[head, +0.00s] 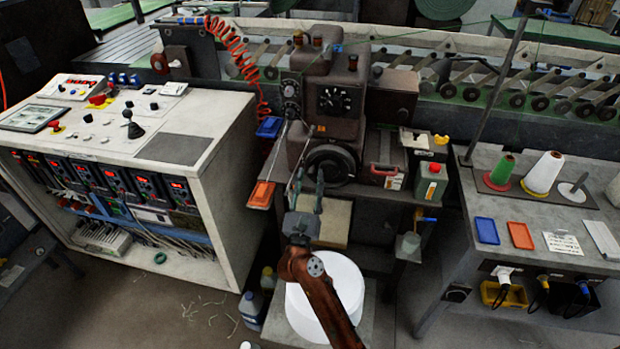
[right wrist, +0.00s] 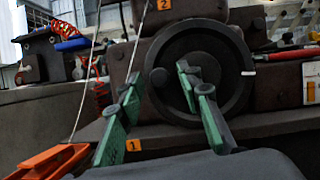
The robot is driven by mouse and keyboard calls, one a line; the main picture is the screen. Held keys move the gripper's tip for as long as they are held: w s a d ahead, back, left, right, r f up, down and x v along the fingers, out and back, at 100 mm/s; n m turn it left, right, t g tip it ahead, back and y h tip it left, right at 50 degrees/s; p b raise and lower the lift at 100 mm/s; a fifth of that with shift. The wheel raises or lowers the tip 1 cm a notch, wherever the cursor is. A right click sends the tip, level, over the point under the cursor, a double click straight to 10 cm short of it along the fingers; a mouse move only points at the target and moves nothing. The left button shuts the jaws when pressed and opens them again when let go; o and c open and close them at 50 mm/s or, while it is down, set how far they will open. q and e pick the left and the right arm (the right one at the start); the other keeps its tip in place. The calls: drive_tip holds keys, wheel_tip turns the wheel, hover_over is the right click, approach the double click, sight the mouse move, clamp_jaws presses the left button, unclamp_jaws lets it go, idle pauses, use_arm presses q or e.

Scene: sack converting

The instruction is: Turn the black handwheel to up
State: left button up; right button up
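The black handwheel (head: 331,164) is on the front of the brown machine in the head view. In the right wrist view the handwheel (right wrist: 236,88) fills the upper middle, with a small white mark beside its right rim. A round dark knob (right wrist: 160,77) shows at its left side. My right gripper (head: 306,188) is just in front of the wheel, lower left of its centre. In the right wrist view its green-padded fingers (right wrist: 162,82) are apart, with the knob seen between the tips. I cannot tell whether they touch it. My left gripper is not in view.
An orange tray (head: 261,195) lies left of my right gripper. A control cabinet (head: 180,150) is at left, a table with thread cones (head: 543,173) at right.

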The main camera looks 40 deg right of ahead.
drive_tip(key=shift+w+d+r, duration=0.1)
drive_tip(key=shift+w+d, duration=0.05)
drive_tip(key=shift+d, duration=0.05)
clamp_jaws()
idle(0.3)
idle(0.3)
